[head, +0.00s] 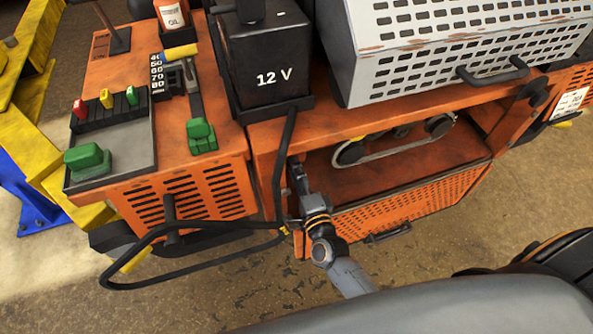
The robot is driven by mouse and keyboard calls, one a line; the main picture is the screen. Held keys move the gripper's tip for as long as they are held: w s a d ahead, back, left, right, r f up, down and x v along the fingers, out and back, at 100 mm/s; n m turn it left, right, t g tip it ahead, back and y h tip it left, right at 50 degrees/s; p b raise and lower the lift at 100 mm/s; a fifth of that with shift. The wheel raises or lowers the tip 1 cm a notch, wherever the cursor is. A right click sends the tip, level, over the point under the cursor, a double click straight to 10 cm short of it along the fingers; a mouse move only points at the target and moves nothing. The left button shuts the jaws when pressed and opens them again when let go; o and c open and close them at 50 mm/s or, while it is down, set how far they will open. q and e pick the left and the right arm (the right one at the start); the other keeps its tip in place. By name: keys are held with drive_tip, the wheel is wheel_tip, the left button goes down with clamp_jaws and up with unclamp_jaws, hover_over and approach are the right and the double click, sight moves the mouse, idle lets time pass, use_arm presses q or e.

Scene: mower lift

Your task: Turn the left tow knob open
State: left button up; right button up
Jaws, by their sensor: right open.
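No part in view is clearly marked as the left tow knob, so I cannot tell which it is. My right gripper (295,168) is open at the front edge of the orange mower body (270,150), by the left side of the open bay. Its fingers are small, dark and seen from behind, and I cannot tell whether they touch anything. What lies just beyond the fingers is hidden. My right arm comes up from the lower right. My left gripper is out of view.
A black bent bar (190,270) and a black cable (287,135) run close left of my right gripper. A belt on pulleys (395,145) sits in the bay.

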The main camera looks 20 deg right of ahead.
drive_tip(key=shift+s+d, duration=0.1)
drive_tip(key=shift+s, duration=3.85)
